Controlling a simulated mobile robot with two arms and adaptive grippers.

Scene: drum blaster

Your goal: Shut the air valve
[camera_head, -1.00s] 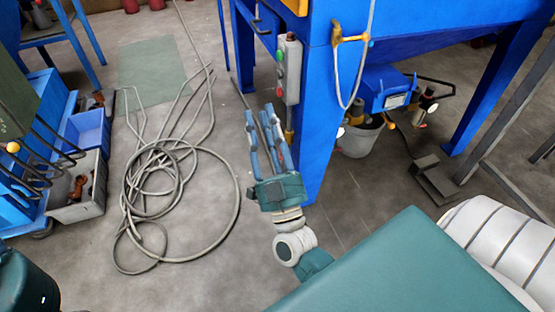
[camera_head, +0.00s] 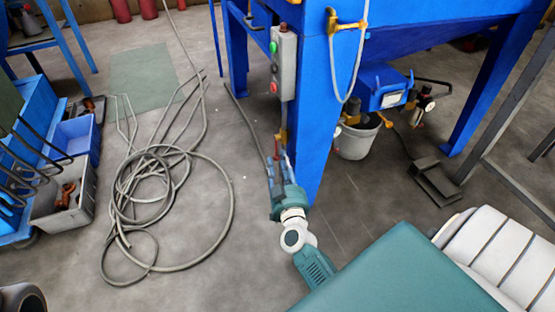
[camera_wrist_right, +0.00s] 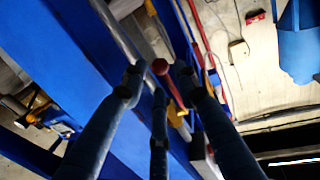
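The air valve appears to be the small yellow fitting (camera_head: 282,134) on the blue leg, below the grey switch box. In the right wrist view, a red lever with a round red knob (camera_wrist_right: 160,66) runs to a yellow body (camera_wrist_right: 178,117). My right gripper (camera_head: 279,166) is just below the yellow fitting, pointing up along the leg. In the wrist view its fingers (camera_wrist_right: 158,82) are spread, with the knob showing between the tips. I cannot tell whether they touch it. The lever is mostly hidden in the head view. My left gripper is out of view.
The blue machine leg (camera_head: 318,110) stands right beside the gripper. The grey switch box (camera_head: 284,65) is above. A coiled hose (camera_head: 232,205) lies on the floor to the left. A bucket (camera_head: 357,140) stands behind the leg. A grey crate (camera_head: 85,200) is far left.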

